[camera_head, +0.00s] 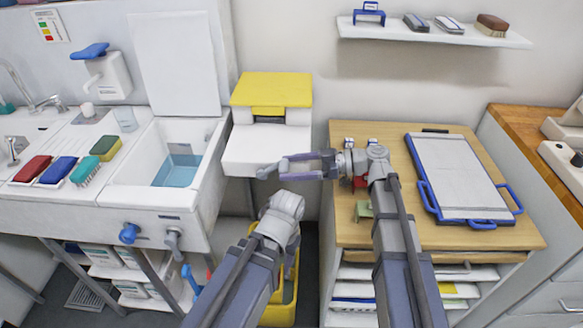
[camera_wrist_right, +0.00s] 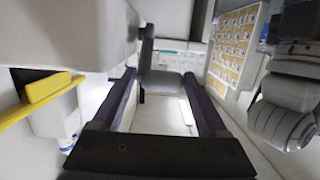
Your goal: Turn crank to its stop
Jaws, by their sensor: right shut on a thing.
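The crank's grey handle (camera_head: 267,171) sticks out at the front of the white box with the yellow lid (camera_head: 271,90). My right gripper (camera_head: 284,167) reaches in from the right, its two fingers closed around the handle's end. In the right wrist view, a grey block of the crank (camera_wrist_right: 165,83) lies between the fingertips (camera_wrist_right: 160,85). The rest of the crank and its stop cannot be made out. My left arm rises from the bottom of the head view, but its gripper does not show.
A sink unit (camera_head: 165,200) with a blue knob (camera_head: 128,233) and a grey knob (camera_head: 173,240) stands left. A wooden-topped cabinet (camera_head: 390,225) with a blue-handled board (camera_head: 455,175) stands right. A yellow bin (camera_head: 280,316) is below. A wall shelf (camera_head: 390,31) hangs above.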

